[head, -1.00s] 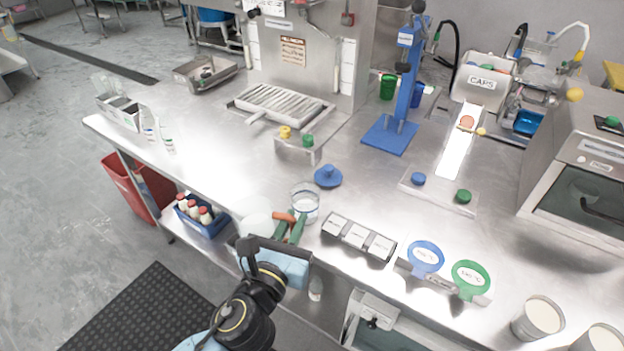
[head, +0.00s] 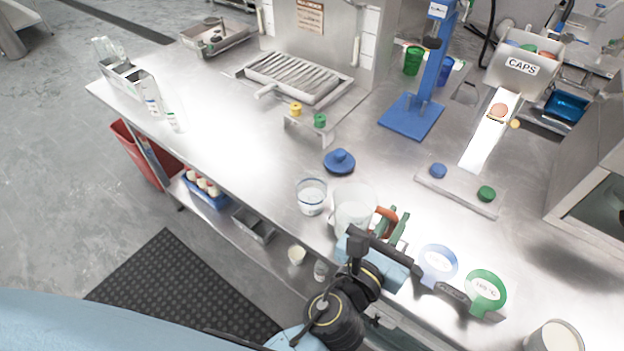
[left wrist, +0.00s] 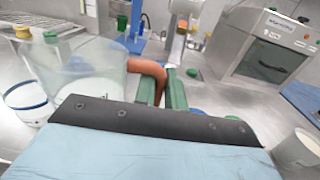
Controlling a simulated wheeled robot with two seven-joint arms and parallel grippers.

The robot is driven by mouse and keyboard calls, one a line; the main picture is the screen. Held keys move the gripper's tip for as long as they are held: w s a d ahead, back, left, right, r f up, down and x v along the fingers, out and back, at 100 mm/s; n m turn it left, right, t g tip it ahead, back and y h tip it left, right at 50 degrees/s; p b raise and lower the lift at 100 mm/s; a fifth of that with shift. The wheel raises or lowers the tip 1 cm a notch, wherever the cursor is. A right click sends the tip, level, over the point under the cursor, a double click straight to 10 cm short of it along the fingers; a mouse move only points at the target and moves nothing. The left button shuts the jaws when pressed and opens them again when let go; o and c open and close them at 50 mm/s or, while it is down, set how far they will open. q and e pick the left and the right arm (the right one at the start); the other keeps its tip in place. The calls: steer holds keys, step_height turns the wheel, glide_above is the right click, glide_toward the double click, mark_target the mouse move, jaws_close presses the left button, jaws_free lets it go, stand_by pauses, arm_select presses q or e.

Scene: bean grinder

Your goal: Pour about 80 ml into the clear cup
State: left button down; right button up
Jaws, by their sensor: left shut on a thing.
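The clear cup (head: 311,197) stands upright on the steel counter near its front edge. Something pale shows in its lower part; the amount cannot be read. It also shows at the left edge of the left wrist view (left wrist: 24,102). My left gripper (head: 391,227) is shut on the orange handle (head: 384,217) of a clear jug (head: 353,206). The jug is just right of the cup, and pale content shows low in it. In the left wrist view the jug (left wrist: 80,65) looks near upright, left of my green fingers (left wrist: 164,88). No stream shows between jug and cup.
A blue lid-like piece (head: 339,162) lies behind the cup. Blue (head: 438,262) and green (head: 486,290) rings stand to the right of my gripper. A press with a blue base (head: 411,117) stands further back. The counter left of the cup is clear.

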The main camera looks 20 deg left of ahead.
mark_target(373, 191)
arm_select(q)
steer(key=shift+w+a+r+n+g+p, duration=0.2)
steer(key=shift+a+r+n+p, duration=0.25)
steer(key=shift+p, duration=0.55)
steer(key=shift+w+a+r+n+g+p, duration=0.1)
steer(key=shift+w+a+r+n+p, duration=0.2)
steer(key=shift+r+p, duration=0.5)
steer(key=shift+w+a+f+n+g+p, duration=0.3)
steer(key=shift+w+a+n+p, duration=0.15)
steer(key=shift+n+p, duration=0.55)
steer(key=a+n+p, duration=0.1)
steer(key=p, duration=0.1)
steer(key=w+a+r+n+g+p, duration=0.1)
steer(key=p, duration=0.1)
steer(key=shift+w+a+r, duration=0.1)
steer(key=shift+w+r, duration=0.1)
steer(key=shift+r, duration=0.05)
steer(key=shift+w+a+n+p, duration=0.45)
steer(key=shift+a+p, duration=0.1)
steer(key=shift+p, duration=0.15)
steer(key=shift+w+a+r+n+g+h+p, duration=0.1)
steer(key=shift+a+r+n+g+h+p, duration=0.15)
steer(key=shift+r+n+g+p, duration=0.35)
steer(key=shift+w+a+f+n+h, duration=0.15)
steer(key=shift+w+a+n+h, duration=0.1)
steer(key=shift+n, duration=0.05)
steer(key=shift+w+a+n, duration=0.1)
steer(key=shift+a+n, duration=0.1)
steer(key=shift+n, duration=0.2)
